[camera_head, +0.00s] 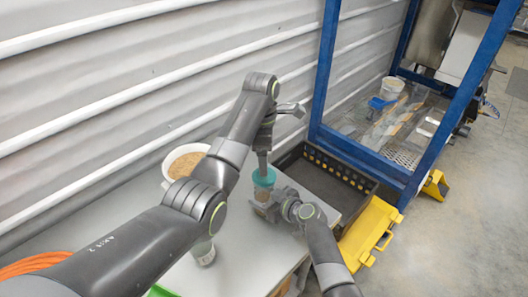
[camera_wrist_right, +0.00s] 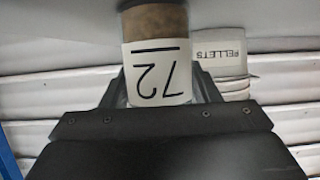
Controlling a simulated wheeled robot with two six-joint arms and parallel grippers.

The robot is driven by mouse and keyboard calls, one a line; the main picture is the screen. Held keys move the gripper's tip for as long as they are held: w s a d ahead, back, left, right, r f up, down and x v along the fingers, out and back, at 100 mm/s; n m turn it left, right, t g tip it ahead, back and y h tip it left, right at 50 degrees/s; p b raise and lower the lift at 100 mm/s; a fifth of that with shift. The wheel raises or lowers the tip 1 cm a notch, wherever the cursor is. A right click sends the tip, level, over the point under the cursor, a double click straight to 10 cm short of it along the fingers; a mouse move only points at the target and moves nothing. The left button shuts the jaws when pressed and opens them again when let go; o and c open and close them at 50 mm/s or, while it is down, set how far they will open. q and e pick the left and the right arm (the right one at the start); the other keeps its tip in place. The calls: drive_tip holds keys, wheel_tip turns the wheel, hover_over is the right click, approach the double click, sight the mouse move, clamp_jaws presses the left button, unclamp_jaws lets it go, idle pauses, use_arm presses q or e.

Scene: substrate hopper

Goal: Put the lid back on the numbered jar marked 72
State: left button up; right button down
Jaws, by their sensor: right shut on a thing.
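The jar marked 72 (camera_wrist_right: 157,70) shows upside down in the right wrist view, with a white label and brown contents. It also shows in the head view (camera_head: 261,196), upright on the grey table. My right gripper (camera_head: 268,207) is shut around it from the right. A teal lid (camera_head: 264,178) is at the jar's top; I cannot tell whether it is seated or just above it. My left gripper (camera_head: 263,168) points straight down at the lid from above. Its fingertips overlap the lid, and whether they grip it is unclear.
A white bucket (camera_wrist_right: 222,64) labelled PELLETS stands behind the jar; it also shows in the head view (camera_head: 168,166). Another labelled jar (camera_head: 203,252) is partly hidden under my left arm.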

use_arm(q)
drive_tip(key=n, duration=0.5)
drive_tip(key=shift+r, duration=0.15)
drive_tip(key=n, duration=0.4)
drive_tip(key=shift+s+r+n+t, duration=0.1)
drive_tip(key=shift+r+n+t, duration=0.1)
drive_tip(key=shift+n+t, duration=0.1)
drive_tip(key=shift+f, duration=4)
drive_tip(key=shift+c, duration=0.3)
